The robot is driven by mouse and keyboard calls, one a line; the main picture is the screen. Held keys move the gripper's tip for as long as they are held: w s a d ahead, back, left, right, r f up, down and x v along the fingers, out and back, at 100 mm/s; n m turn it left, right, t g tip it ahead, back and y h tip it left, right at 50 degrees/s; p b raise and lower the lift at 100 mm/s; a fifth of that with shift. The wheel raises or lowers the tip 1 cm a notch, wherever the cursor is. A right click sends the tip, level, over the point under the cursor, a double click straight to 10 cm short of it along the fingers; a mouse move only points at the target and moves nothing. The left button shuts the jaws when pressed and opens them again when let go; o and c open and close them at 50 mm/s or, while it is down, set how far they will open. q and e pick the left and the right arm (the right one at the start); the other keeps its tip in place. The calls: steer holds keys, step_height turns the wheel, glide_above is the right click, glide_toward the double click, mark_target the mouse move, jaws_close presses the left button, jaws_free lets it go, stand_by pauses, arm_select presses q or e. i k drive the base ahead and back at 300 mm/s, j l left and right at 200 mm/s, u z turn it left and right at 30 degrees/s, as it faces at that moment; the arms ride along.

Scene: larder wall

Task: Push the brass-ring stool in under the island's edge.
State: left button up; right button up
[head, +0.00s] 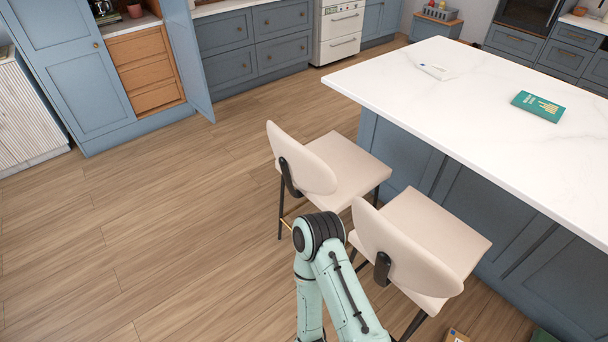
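Two cream stools with dark legs stand at the near long side of the island (450,110). The farther stool (345,165) shows a bit of brass-coloured footrest low between its legs, so it looks like the brass-ring stool. Its backrest faces away from the island, and its seat is mostly outside the worktop's edge. The nearer stool (435,235) stands to its right; my arm and its own seat hide much of its lower part, and I cannot tell its ring colour. One of my arms is bent in front of both stools. Neither gripper shows.
A teal book (538,106) and a small white object (436,71) lie on the island. An open blue cabinet door (188,60) stands out at the back left. Wide wood floor (150,220) is clear left of the stools. A box (457,336) shows at the bottom edge.

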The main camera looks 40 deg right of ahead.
mark_target(332, 170)
steer(key=i+z, duration=0.25)
steer(key=i, duration=0.55)
steer(key=i+j+z, duration=0.1)
steer(key=i+z, duration=0.2)
steer(key=i, duration=0.5)
steer(key=i+z, duration=0.25)
steer(key=z, duration=0.2)
steer(key=i+j+z, duration=0.1)
steer(key=i+z, duration=0.15)
steer(key=z, duration=0.15)
steer(key=i+j+z, duration=0.2)
steer(key=z, duration=1.6)
